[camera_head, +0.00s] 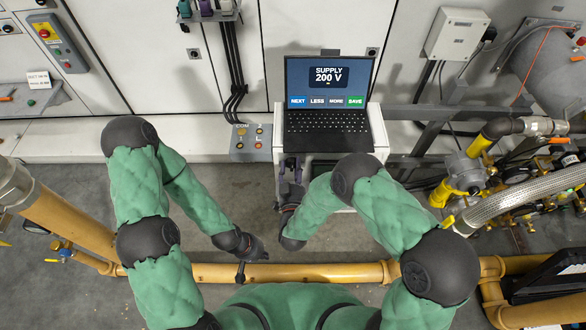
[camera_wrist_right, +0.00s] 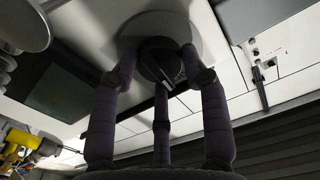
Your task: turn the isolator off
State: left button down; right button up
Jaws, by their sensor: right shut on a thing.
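A dark round knob (camera_wrist_right: 157,60) with a pale pointer mark sits on a light round plate (camera_wrist_right: 195,20) in the right wrist view. I take it for the isolator's handle. My right gripper (camera_wrist_right: 158,62) has its fingers around the knob and is shut on it. In the head view my right gripper (camera_head: 290,168) is at the left front of the white stand under the laptop, and the knob cannot be made out there. My left gripper (camera_head: 240,279) hangs low, above the yellow pipe and away from the stand. Its fingers are too small to judge.
A laptop (camera_head: 328,90) showing "SUPPLY 200 V" stands on the white stand (camera_head: 372,118). A yellow pipe (camera_head: 330,273) crosses in front. Valves and a braided hose (camera_head: 520,197) crowd the right.

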jog(key=shift+w+a+r+n, duration=0.15)
jog(key=shift+w+r+n, duration=0.2)
jog(key=shift+r+n, duration=0.2)
jog(key=o, duration=1.1)
jog(key=shift+s+f, duration=0.1)
jog(key=shift+f, duration=0.15)
jog(key=shift+s+f, duration=0.15)
jog(key=shift+s+f, duration=0.1)
jog(key=shift+s, duration=0.35)
jog(key=s, duration=0.6)
jog(key=shift+s, duration=0.3)
